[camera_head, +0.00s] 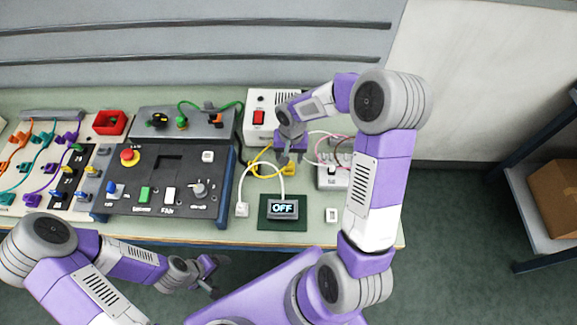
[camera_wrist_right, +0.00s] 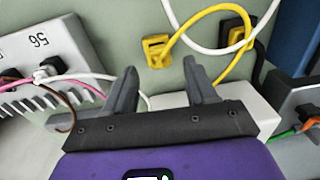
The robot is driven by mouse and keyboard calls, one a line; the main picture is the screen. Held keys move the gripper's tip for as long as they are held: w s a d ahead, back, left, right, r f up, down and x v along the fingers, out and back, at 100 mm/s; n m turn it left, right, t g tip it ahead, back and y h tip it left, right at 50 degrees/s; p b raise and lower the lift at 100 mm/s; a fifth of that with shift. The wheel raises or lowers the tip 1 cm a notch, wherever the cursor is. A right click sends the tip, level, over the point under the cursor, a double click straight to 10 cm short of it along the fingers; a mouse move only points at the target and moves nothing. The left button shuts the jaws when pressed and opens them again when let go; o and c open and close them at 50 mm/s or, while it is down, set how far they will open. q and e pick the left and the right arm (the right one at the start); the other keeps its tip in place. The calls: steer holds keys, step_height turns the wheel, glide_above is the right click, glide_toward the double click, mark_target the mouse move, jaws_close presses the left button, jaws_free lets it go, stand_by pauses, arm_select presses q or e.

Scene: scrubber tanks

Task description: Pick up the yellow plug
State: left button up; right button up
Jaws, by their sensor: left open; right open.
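The yellow plug (camera_head: 290,169) lies on the green table between the white power box and the OFF display, with a yellow cable running left from it. In the right wrist view, the yellow plug (camera_wrist_right: 156,51) is beyond the fingertips, roughly in line with the gap between them. My right gripper (camera_head: 291,158) is open and empty, just behind the plug in the head view; it also shows in the right wrist view (camera_wrist_right: 160,78). My left gripper (camera_head: 213,278) is open and empty, in front of the table edge.
A white cable crosses near the plug. A white socket strip (camera_head: 331,178) with several plugs stands to the right. The white box with a red switch (camera_head: 258,118) is behind. The OFF display (camera_head: 283,208) is in front, the black control panel (camera_head: 165,180) left.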

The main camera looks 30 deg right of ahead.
mark_target(289, 164)
step_height(289, 164, down, 4)
steer(key=shift+w, duration=0.1)
jaws_close()
stand_by(0.4)
